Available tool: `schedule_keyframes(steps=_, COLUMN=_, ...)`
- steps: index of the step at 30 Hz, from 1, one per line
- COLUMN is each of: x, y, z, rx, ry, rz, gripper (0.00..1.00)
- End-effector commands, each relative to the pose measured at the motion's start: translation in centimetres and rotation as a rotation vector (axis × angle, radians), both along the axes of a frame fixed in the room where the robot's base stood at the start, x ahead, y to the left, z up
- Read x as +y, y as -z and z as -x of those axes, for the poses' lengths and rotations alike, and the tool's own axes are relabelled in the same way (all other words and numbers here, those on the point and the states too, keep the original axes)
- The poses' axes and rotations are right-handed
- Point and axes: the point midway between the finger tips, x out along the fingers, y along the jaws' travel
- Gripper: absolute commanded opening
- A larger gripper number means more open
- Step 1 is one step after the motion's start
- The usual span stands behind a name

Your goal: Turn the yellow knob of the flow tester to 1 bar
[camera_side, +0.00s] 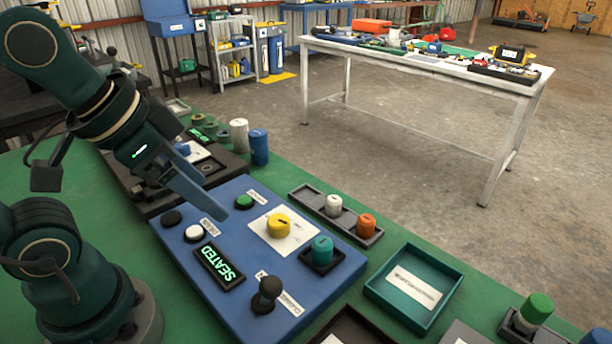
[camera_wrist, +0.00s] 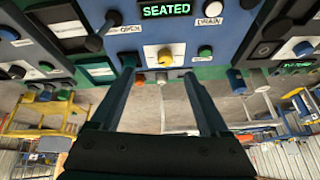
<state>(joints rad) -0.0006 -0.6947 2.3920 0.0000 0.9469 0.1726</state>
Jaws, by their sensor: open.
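The flow tester is a blue panel (camera_side: 225,262) on the green bench. Its yellow knob (camera_side: 278,225) stands on a white plate (camera_side: 300,240) with markings too small to read. In the wrist view the yellow knob (camera_wrist: 165,58) appears between and beyond my fingertips. My gripper (camera_side: 217,212) is open and empty, above the panel's back left part, apart from the knob. A display (camera_side: 219,267) reads SEATED in green letters. A teal cap (camera_side: 322,249) sits in a dark square seat on the panel.
A green button (camera_side: 244,201), a white button (camera_side: 194,233) and a black joystick (camera_side: 266,293) stand up from the panel. A grey tray (camera_side: 350,230) behind holds a white and an orange cap. A green tray (camera_side: 447,302) lies to the right.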

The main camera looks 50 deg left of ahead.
Motion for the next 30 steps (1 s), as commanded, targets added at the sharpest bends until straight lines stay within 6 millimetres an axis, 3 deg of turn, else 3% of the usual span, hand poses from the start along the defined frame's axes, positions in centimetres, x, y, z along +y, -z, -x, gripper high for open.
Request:
schedule_keyframes(steps=6, x=0.2, y=-1.2, z=-3.4, rx=0.085, ry=0.149, rz=-0.076, gripper=0.79)
schedule_keyframes(steps=11, x=0.3, y=-0.8, z=-6.5, rx=0.176, ry=0.257, rz=-0.117, gripper=0.79)
schedule_keyframes(steps=21, x=0.8, y=4.2, z=-12.1, rx=0.383, ry=0.408, rz=-0.131, gripper=0.79)
schedule_keyframes(steps=30, x=1.0, y=8.0, z=-12.5, rx=0.49, ry=0.41, rz=-0.104, gripper=0.79)
